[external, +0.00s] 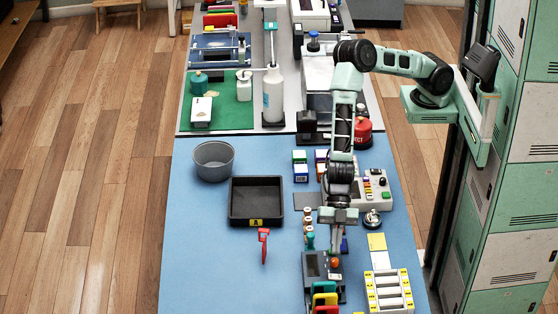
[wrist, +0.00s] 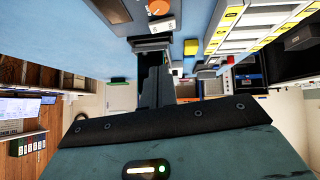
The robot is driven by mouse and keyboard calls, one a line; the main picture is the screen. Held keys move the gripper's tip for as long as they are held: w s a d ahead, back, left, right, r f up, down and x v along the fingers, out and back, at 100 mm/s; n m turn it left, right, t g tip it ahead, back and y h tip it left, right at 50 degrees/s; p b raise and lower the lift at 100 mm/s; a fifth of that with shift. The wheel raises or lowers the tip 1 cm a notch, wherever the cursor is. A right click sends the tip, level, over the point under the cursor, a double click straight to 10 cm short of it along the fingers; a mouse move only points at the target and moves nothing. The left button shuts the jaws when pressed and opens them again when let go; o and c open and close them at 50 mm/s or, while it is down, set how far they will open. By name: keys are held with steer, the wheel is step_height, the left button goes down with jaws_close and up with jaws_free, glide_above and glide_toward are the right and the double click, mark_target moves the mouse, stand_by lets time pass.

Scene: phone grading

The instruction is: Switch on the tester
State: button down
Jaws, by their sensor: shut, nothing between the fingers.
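A small grey device with a dark screen and an orange knob, which looks like the tester (external: 314,265), stands near the front of the blue table. In the wrist view, the tester (wrist: 112,12) is at the top edge, with its orange knob (wrist: 157,7) and small white marked pieces (wrist: 166,26) beside the knob. My gripper (external: 334,253) points down over the knob side of the tester. In the wrist view my gripper (wrist: 153,44) is shut and empty, its tips close to the white pieces. I cannot tell whether they touch. The switch's state cannot be read.
A rack with yellow labels (external: 388,291) stands right of the tester. Coloured cards (external: 325,298) stand in front. A red clip-like item (external: 264,245), black tray (external: 256,221) and grey bowl (external: 213,177) lie left. A panel with coloured buttons (external: 373,198) is behind. The table's left front is clear.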

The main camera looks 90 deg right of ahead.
mark_target(331, 277)
steer(key=x, duration=0.3)
steer(key=shift+a+f+p, duration=0.15)
steer(key=shift+p, duration=0.2)
steer(key=shift+w+f+p, duration=0.2)
steer(key=shift+f+p, duration=0.25)
steer(key=shift+f, duration=0.7)
steer(key=shift+w+f, duration=0.1)
steer(key=shift+f, duration=0.7)
steer(key=shift+f, duration=0.1)
steer(key=shift+f+b, duration=0.2)
steer(key=shift+b, duration=0.15)
steer(key=shift+w, duration=0.1)
